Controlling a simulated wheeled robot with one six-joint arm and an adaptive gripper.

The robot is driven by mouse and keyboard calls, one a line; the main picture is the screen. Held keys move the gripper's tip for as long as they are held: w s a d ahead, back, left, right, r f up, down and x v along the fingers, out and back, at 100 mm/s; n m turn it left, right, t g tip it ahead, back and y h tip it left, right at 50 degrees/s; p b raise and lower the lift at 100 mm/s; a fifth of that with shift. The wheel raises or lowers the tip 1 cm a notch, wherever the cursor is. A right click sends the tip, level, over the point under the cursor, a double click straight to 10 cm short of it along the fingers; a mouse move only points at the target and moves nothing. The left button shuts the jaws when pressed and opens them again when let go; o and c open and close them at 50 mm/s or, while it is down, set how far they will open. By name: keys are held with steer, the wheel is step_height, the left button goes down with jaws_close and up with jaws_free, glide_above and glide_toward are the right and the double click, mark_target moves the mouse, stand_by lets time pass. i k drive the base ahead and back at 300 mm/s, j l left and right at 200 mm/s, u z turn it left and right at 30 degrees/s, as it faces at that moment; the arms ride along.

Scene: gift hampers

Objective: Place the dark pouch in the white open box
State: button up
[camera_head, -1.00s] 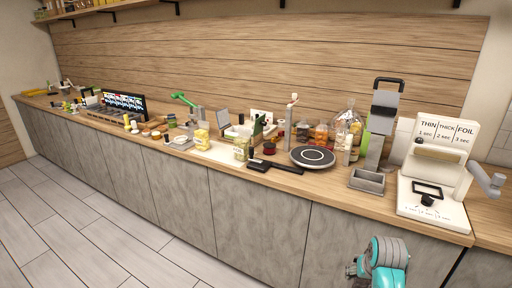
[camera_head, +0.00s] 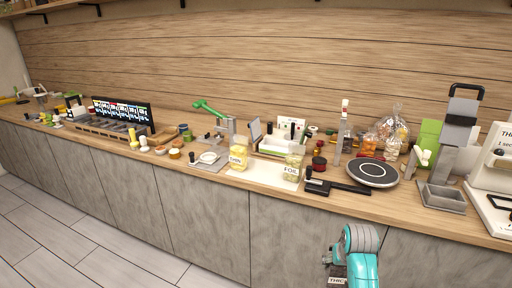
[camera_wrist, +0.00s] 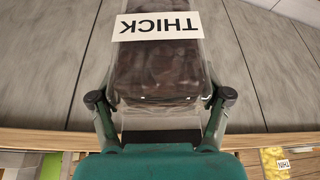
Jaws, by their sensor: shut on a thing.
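My gripper (camera_head: 331,262) is in front of the counter, low in the head view. It is shut on the dark pouch (camera_wrist: 158,72), a clear-edged packet of brown contents with a white THICK label, upside down in the wrist view. The fingers grip its near end from both sides. In the head view only the pouch's label (camera_head: 337,281) shows clearly at the bottom edge. A white box (camera_head: 273,148) with an upright grey panel at its left stands at the back of the counter; its inside is partly hidden.
A yellow pouch (camera_head: 238,157) and a FOIL pouch (camera_head: 291,167) stand on a white mat (camera_head: 262,179). A black tool (camera_head: 338,187) lies near the front edge beside a round dark plate (camera_head: 373,173). A green-handled device (camera_head: 215,118) stands further left. The counter is crowded.

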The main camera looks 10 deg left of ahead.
mark_target(277, 150)
steer(key=i+j, duration=0.1)
steer(key=j, duration=0.3)
steer(key=i+j, duration=0.1)
steer(key=j, duration=0.35)
steer(key=i+j, duration=0.15)
steer(key=j, duration=0.25)
steer(key=i+j, duration=0.1)
steer(key=j, duration=0.3)
steer(key=i+j, duration=0.1)
steer(key=j, duration=0.35)
